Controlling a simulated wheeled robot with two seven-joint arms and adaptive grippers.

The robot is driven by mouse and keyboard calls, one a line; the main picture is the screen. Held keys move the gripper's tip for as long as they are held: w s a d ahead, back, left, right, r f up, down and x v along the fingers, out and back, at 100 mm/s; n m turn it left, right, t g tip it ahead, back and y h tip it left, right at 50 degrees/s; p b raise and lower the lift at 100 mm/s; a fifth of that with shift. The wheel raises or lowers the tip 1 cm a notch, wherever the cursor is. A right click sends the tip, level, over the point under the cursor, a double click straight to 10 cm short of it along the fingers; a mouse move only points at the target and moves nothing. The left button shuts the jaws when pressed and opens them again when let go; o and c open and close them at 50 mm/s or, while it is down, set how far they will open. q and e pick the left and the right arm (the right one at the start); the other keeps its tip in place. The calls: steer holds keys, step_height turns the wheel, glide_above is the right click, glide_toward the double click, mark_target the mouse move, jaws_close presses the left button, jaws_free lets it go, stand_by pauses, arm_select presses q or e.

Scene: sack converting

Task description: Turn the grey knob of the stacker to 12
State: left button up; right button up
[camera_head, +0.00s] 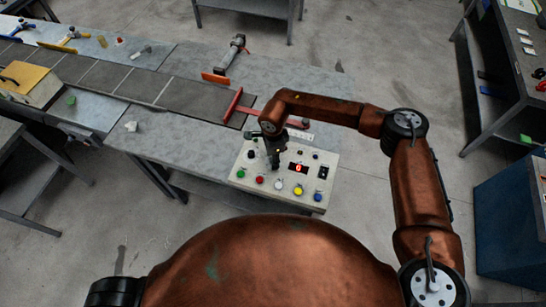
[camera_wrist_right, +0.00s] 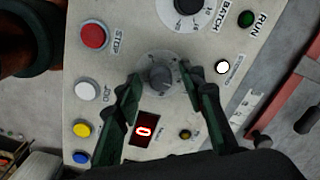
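The control panel (camera_head: 240,174) is a pale box at the table's front edge, with a red display (camera_head: 298,168) reading 0. In the right wrist view the grey knob (camera_wrist_right: 160,77) sits on a round dial, and the red display (camera_wrist_right: 145,131) also reads 0. My right gripper (camera_wrist_right: 160,72) is open, its two dark fingers on either side of the grey knob with a small gap visible on each side. In the head view my right gripper (camera_head: 270,150) hangs over the panel's upper left and hides the knob. My left gripper is not in view.
A second dial marked BATCH (camera_wrist_right: 190,8) lies close to the fingers. A conveyor belt (camera_head: 190,98) and a red bar (camera_head: 233,103) lie behind the panel.

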steer(key=shift+c, duration=0.4)
jaws_close()
steer(key=m+b, duration=0.2)
steer(key=shift+f+m+b, duration=0.15)
steer(key=shift+m+b, duration=0.15)
steer(key=shift+b, duration=0.05)
steer(key=m+b, duration=0.2)
steer(key=m, duration=0.1)
steer(key=shift+m+b, duration=0.3)
steer(key=shift+b, duration=0.05)
steer(key=m+b, duration=0.2)
steer(key=m, duration=0.1)
steer(key=shift+w+m, duration=0.1)
steer(key=shift+m, duration=0.2)
steer(key=shift+m+h+b, duration=0.3)
steer(key=shift+m+b, duration=0.35)
steer(key=shift+m, duration=0.95)
steer(key=shift+r+m, duration=0.2)
steer(key=shift+m, duration=0.1)
